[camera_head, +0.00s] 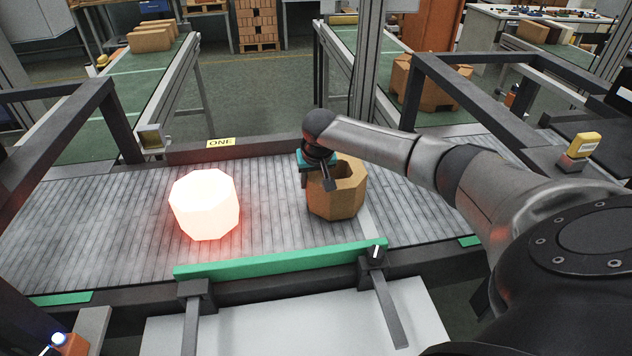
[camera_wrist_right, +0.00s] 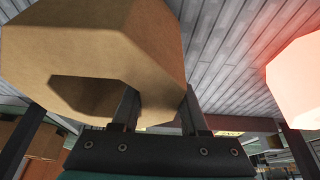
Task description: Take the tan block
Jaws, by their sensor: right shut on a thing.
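The tan block (camera_head: 337,203) is a hollow, eight-sided piece with an opening in its top. It is over the grey slatted conveyor (camera_head: 110,215), right of a glowing block; I cannot tell whether it still touches the slats. My right gripper (camera_head: 318,186) is at the block's left side and shut on its wall. In the right wrist view the tan block (camera_wrist_right: 150,50) fills the upper left, with its wall between the fingers of the gripper (camera_wrist_right: 160,105). My left gripper is not in view.
The glowing white-red block (camera_head: 205,205) stands on the conveyor to the left; it also shows in the right wrist view (camera_wrist_right: 297,80). A green rail (camera_head: 280,260) runs along the near edge. Dark frames stand at both sides. Slats between the blocks are clear.

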